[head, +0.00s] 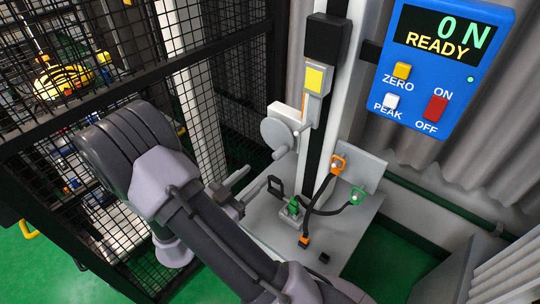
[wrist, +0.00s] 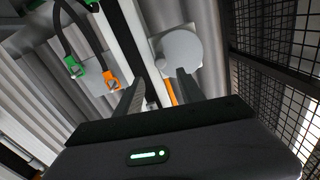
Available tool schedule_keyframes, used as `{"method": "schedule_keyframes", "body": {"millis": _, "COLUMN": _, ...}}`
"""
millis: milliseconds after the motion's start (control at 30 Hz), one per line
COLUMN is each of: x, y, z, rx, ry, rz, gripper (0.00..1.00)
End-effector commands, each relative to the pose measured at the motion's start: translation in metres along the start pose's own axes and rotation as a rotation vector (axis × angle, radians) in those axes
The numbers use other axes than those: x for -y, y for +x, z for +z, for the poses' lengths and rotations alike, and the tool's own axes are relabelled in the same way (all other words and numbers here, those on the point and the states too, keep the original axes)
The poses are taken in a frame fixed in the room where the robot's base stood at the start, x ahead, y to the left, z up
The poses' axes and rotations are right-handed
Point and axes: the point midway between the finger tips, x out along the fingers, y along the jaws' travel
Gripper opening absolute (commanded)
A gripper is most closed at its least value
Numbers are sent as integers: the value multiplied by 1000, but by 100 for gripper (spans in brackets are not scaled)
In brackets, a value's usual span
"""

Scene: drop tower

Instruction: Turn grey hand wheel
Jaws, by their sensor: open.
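The grey hand wheel (head: 277,134) is a round pale disc with a small knob at its lower edge, mounted on the side of the white upright column. In the wrist view the wheel (wrist: 181,48) shows ahead of the fingertips, toward the right one. My gripper (head: 248,182) is below and left of the wheel in the head view, apart from it. In the wrist view my gripper (wrist: 159,80) has its two dark fingers spread with nothing held between them.
A blue display box (head: 440,65) reads "0 N READY". Orange (head: 338,165) and green (head: 357,195) cable plugs sit near the column foot. A black mesh cage (head: 60,90) stands at the left. A yellow-fronted box (head: 315,80) is above the wheel.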

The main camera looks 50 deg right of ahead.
Motion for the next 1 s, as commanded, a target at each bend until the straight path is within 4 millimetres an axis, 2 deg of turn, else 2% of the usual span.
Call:
{"method": "schedule_keyframes", "body": {"millis": 33, "x": -2, "y": 15, "z": 2, "rx": 0, "ry": 0, "rz": 7, "gripper": 46}}
{"method": "schedule_keyframes", "body": {"millis": 200, "x": -2, "y": 62, "z": 2, "rx": 0, "ry": 2, "rz": 6, "gripper": 46}}
{"method": "schedule_keyframes", "body": {"millis": 400, "x": 0, "y": 101, "z": 1, "rx": 1, "ry": 1, "rz": 2, "gripper": 46}}
{"method": "schedule_keyframes", "body": {"millis": 567, "x": 0, "y": 114, "z": 0, "rx": 1, "ry": 0, "rz": 1, "gripper": 46}}
{"method": "schedule_keyframes", "body": {"millis": 833, "x": 0, "y": 116, "z": 0, "rx": 2, "ry": 0, "rz": -1, "gripper": 46}}
{"method": "schedule_keyframes", "body": {"millis": 1000, "x": 0, "y": 116, "z": 0, "rx": 2, "ry": 0, "rz": -1, "gripper": 13}}
